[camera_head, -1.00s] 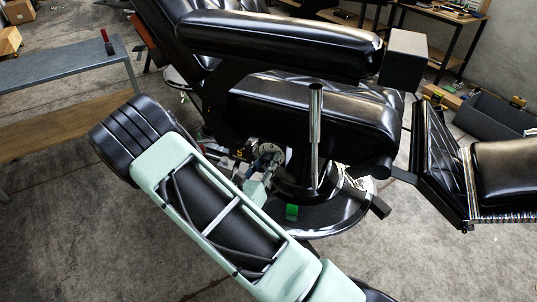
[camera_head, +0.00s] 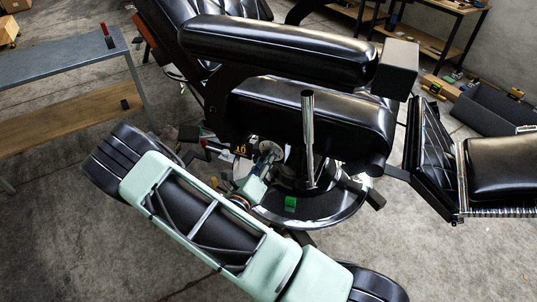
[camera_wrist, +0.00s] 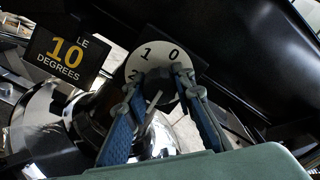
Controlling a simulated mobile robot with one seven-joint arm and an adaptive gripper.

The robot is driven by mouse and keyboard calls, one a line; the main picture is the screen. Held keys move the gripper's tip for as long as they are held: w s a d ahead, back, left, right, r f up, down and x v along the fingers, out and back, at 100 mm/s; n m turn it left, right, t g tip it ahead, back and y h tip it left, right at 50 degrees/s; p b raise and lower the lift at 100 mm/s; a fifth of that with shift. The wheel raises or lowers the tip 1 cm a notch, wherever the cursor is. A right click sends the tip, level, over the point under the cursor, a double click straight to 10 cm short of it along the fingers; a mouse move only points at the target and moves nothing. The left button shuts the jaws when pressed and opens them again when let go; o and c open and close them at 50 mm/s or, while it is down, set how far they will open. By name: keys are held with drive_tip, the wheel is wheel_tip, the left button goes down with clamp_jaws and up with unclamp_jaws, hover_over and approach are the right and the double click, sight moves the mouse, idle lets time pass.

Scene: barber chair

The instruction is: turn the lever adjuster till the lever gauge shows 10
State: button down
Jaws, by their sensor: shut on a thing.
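The lever adjuster is a round dial (camera_wrist: 159,61) with a pale rim marked 1, 0 and a partly hidden 2. It sits low on the chair's side and shows small in the head view (camera_head: 268,152). My gripper (camera_wrist: 160,82) is shut on the dial's dark middle, one blue-padded finger on each side. The fingers hide the lower part of the dial.
The black barber chair (camera_head: 310,125) stands over my gripper, with its armrest (camera_head: 280,48) above. A chrome upright post (camera_head: 308,135) stands right of the dial. A grey bench (camera_head: 60,72) is at left, and a dark case (camera_head: 495,108) at right.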

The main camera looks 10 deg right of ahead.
idle(0.3)
drive_tip(key=c, duration=1.6)
unclamp_jaws()
drive_tip(key=v, duration=1.2)
